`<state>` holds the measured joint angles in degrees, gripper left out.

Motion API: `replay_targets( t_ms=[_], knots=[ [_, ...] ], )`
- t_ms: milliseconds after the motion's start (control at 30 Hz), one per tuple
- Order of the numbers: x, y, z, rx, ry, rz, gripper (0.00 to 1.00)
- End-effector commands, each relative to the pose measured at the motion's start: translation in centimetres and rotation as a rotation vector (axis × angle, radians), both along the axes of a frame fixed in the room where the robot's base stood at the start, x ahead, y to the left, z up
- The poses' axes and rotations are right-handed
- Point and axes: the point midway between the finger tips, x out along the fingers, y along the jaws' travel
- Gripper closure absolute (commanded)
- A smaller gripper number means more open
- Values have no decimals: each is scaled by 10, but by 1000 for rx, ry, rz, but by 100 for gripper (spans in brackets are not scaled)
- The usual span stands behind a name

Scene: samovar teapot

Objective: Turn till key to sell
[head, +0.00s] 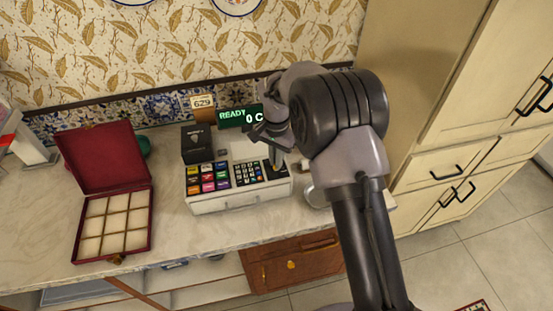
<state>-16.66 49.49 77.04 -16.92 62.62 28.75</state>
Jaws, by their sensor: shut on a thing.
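The white till (225,202) stands on the marble counter, with coloured buttons at its left and a dark number pad beside them. Its green-lit display (232,117) reads "READY" and "0 C", the rest cut off by my arm. My gripper (277,163) points down over the right end of the till's key panel and is shut on the till key. The key itself is hidden by the gripper, so its position cannot be read.
An open red box (76,225) with several pale compartments lies to the left. A black card-reader-like box (196,145) and a "629" sign (202,103) stand by the till. A rounded metallic object (316,194) sits just right of it. Cream cabinets (440,140) bound the right.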

Motion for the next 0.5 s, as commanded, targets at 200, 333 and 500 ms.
replay_targets(
  t_ms=[200,333,500],
  knots=[
    [1,0,1,0,-1,1,71],
    [0,0,0,0,-1,1,71],
    [1,0,9,1,-2,1,71]
  ],
)
